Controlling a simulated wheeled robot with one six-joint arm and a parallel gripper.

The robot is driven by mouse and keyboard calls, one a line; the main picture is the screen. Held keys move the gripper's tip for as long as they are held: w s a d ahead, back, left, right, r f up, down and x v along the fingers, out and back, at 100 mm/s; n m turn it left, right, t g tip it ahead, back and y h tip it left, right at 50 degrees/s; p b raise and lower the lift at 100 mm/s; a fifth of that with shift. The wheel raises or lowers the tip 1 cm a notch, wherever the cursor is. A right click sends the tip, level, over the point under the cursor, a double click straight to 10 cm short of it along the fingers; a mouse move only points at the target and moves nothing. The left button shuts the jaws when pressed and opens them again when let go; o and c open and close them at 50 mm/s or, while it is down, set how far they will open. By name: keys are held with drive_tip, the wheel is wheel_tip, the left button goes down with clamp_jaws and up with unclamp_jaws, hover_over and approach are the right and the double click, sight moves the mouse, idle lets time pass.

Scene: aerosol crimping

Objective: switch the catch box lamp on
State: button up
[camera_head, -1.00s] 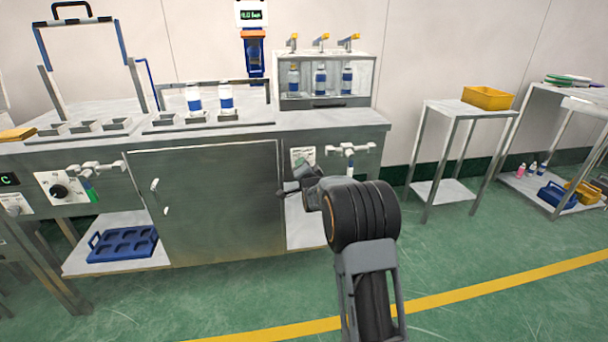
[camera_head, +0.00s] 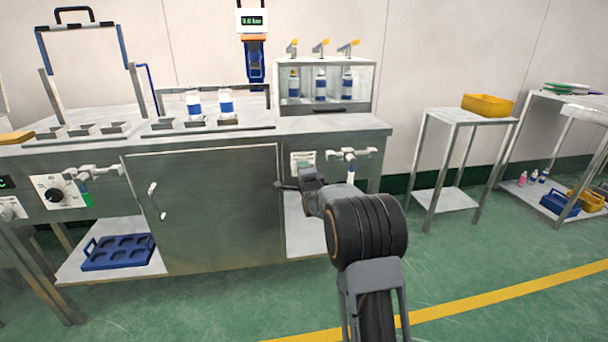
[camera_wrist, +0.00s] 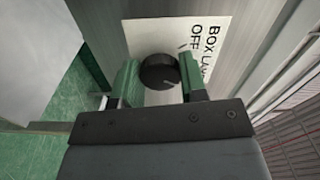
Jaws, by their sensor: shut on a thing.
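A round black knob (camera_wrist: 157,72) sits on a white label plate (camera_wrist: 202,40) on the metal cabinet front. In the wrist view the plate reads "BOX LAMP" and "OFF", partly cut off and turned sideways. The knob has a pale pointer mark. My gripper (camera_wrist: 158,80) has its green fingers on either side of the knob and is shut on it. In the head view my gripper (camera_head: 284,186) is at the cabinet front, just below the white plate (camera_head: 303,160). The knob itself is hidden or too small to make out there.
A closed grey door (camera_head: 205,205) is left of my gripper. A white valve-like fitting (camera_head: 350,155) sticks out to the right. Bottles (camera_head: 320,85) stand in an enclosure on the counter. A small side table (camera_head: 455,115) stands at right, with open green floor before it.

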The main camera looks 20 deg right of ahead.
drive_tip(key=o, duration=0.9)
drive_tip(key=shift+o, duration=0.2)
drive_tip(key=s+a+p, duration=0.2)
drive_tip(key=s, duration=1.1)
drive_tip(key=shift+s+a+p, duration=0.25)
drive_tip(key=shift+a+p, duration=0.05)
drive_tip(key=shift+a, duration=0.05)
